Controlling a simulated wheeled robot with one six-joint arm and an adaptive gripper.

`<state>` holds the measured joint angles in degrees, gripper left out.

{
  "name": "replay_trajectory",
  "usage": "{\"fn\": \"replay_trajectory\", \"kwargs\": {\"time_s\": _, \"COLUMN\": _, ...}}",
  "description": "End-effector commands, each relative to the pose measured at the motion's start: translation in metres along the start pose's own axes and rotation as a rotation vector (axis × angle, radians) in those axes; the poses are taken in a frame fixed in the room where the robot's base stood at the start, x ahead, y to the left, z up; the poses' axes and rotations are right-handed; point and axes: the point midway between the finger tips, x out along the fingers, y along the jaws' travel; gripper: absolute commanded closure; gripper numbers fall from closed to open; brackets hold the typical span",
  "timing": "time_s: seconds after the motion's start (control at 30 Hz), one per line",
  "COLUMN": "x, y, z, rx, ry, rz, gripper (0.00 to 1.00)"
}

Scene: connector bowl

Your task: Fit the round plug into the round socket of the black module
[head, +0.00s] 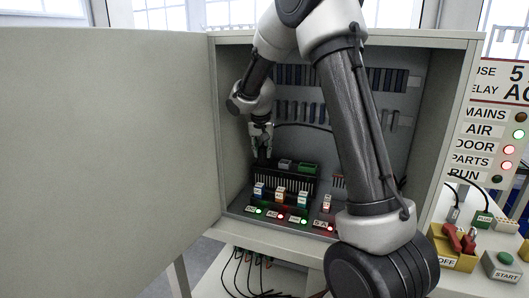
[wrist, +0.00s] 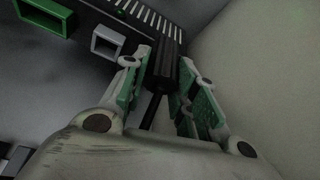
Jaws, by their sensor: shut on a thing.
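The black module (head: 270,184), with a row of pale slots along its front, stands low inside the cabinet. Its slotted edge shows at the top of the wrist view (wrist: 143,14). My gripper (head: 262,153) is at the module's left end. In the wrist view my gripper (wrist: 164,75) is shut on a black ribbed plug (wrist: 164,62), with a black cable trailing back between the fingers. The plug's far end reaches the module's dark edge; I cannot tell whether it touches or is inside. The round socket is not visible.
A grey square connector (wrist: 107,41) and a green connector (wrist: 47,15) lie left of the plug in the wrist view. Small coloured blocks (head: 280,195) and lit labels stand before the module. The open cabinet door (head: 110,130) fills the left; the cabinet's side wall is close to my gripper.

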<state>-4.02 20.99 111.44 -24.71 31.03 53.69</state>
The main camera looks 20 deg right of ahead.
Motion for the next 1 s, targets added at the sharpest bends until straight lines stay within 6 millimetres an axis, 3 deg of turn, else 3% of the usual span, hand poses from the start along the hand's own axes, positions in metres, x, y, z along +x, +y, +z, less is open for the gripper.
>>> {"fn": "replay_trajectory", "kwargs": {"time_s": 0.1, "x": 0.013, "y": 0.0, "z": -0.029, "rx": 0.003, "ry": 0.0, "rz": 0.0, "gripper": 0.95}}
{"fn": "replay_trajectory", "kwargs": {"time_s": 0.2, "x": 0.019, "y": 0.0, "z": -0.044, "rx": 0.001, "ry": 0.0, "rz": 0.0, "gripper": 0.95}}
{"fn": "replay_trajectory", "kwargs": {"time_s": 0.47, "x": 0.028, "y": 0.0, "z": -0.062, "rx": 0.0, "ry": -0.001, "rz": 0.0, "gripper": 0.95}}
{"fn": "replay_trajectory", "kwargs": {"time_s": 0.67, "x": 0.056, "y": 0.0, "z": -0.048, "rx": -0.002, "ry": -0.002, "rz": 0.0, "gripper": 0.95}}
{"fn": "replay_trajectory", "kwargs": {"time_s": 1.0, "x": 0.06, "y": 0.0, "z": -0.046, "rx": -0.001, "ry": -0.001, "rz": -0.001, "gripper": 0.95}}
